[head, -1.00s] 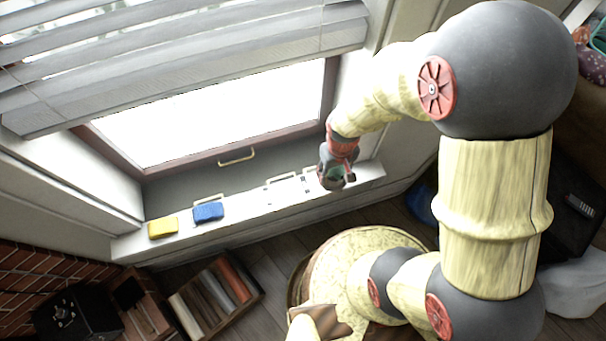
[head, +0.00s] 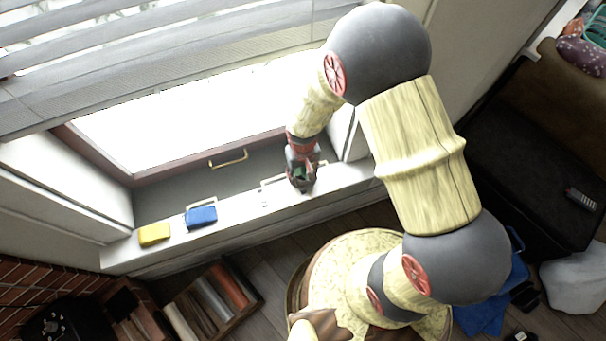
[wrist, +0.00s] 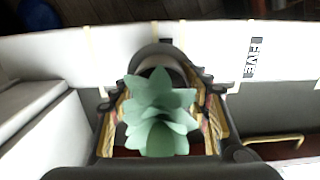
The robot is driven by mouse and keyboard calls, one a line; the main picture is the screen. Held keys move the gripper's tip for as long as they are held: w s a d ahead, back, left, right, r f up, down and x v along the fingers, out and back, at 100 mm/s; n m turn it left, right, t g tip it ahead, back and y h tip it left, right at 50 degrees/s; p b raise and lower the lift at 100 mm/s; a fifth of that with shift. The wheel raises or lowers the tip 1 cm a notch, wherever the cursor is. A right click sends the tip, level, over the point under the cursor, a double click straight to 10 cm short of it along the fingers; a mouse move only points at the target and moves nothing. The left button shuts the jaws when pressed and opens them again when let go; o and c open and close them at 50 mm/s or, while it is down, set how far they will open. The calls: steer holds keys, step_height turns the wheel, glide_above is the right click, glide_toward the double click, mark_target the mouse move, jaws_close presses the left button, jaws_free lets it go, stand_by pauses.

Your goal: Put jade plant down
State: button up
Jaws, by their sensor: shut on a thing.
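The jade plant (wrist: 160,118) is a pale green rosette of pointed leaves in the middle of the wrist view, with a dark rounded pot rim (wrist: 160,58) beyond it. My gripper (head: 302,176) is shut on the plant, with a finger on each side of it in the wrist view (wrist: 160,105). I cannot tell whether the pot touches the sill.
A blue block (head: 201,217) and a yellow block (head: 154,234) lie on the sill to the left. The sill between the blue block and my gripper looks clear. Sill markings include "FIVE" (wrist: 250,60). The window frame with a brass handle (head: 229,159) stands behind.

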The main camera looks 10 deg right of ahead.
steer(key=o, duration=1.3)
steer(key=shift+f, duration=0.15)
steer(key=shift+o, duration=0.3)
step_height(320, 180, up, 13)
steer(key=p, duration=0.3)
steer(key=shift+f, duration=0.2)
steer(key=s+d+r+m+t, duration=0.1)
steer(key=s+d+r, duration=0.15)
steer(key=r, duration=0.65)
steer(key=s+d+r+t, duration=0.15)
steer(key=d+r, duration=0.25)
steer(key=r, duration=0.5)
steer(key=s+d+r+m+t, duration=0.1)
steer(key=d+r+t, duration=0.15)
steer(key=r, duration=0.55)
steer(key=s+d+r, duration=0.3)
steer(key=s+r, duration=0.3)
steer(key=s, duration=0.1)
steer(key=shift+s+t, duration=0.15)
steer(key=shift+t, duration=0.15)
